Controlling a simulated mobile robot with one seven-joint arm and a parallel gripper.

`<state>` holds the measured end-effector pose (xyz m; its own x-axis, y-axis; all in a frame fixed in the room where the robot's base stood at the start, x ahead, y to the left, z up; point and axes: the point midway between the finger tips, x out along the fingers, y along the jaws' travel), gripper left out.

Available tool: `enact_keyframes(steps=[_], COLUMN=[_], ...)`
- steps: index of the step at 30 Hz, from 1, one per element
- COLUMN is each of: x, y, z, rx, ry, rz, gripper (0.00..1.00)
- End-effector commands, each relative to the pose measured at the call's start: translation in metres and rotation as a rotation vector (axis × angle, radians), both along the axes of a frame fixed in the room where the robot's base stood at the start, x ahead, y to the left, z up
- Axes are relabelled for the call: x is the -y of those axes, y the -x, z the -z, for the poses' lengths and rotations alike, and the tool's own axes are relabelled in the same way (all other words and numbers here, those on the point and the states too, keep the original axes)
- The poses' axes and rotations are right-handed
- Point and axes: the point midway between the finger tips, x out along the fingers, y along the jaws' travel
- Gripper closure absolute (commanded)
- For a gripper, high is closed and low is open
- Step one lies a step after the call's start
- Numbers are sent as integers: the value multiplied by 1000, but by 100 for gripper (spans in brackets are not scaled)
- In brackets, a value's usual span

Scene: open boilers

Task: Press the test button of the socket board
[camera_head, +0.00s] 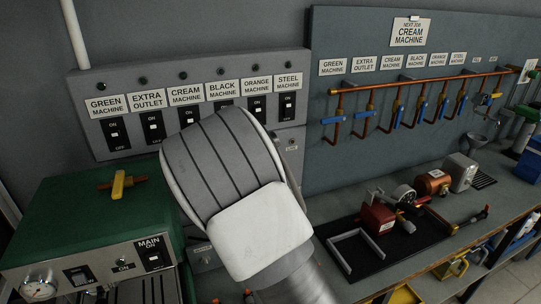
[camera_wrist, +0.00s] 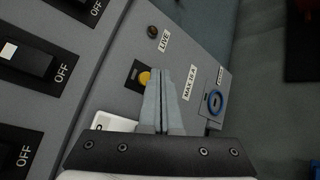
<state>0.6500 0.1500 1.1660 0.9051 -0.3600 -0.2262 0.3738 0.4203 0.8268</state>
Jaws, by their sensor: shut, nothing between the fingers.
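The grey socket board (camera_head: 82,90) hangs on the wall at the left in the head view, with a row of labelled black switches. In the wrist view its lower right part (camera_wrist: 120,60) fills the middle. A small round yellow button (camera_wrist: 145,77) on a black plate shows there, its right side partly covered by a finger. I cannot read a test label by it. My gripper (camera_wrist: 168,72) is shut and empty, its tips at or just in front of the board beside the yellow button. Contact cannot be told. In the head view my arm hides the gripper and button.
Beside the button are a lamp (camera_wrist: 152,31), a "MAX 16 A" label (camera_wrist: 189,83) and a blue-ringed socket (camera_wrist: 214,102). Large switches (camera_wrist: 25,58) lie left. A green machine (camera_head: 90,215) stands below the board. A bench (camera_head: 345,205) with parts is at right.

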Motion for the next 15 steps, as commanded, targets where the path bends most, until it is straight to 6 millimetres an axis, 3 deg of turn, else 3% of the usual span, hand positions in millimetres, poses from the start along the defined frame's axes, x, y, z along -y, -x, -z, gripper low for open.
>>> enact_keyframes(steps=[10, 15], x=[0, 5], y=[2, 15], z=[0, 3], rx=[0, 0], ry=[0, -2], rz=[-1, -1], gripper=[100, 100])
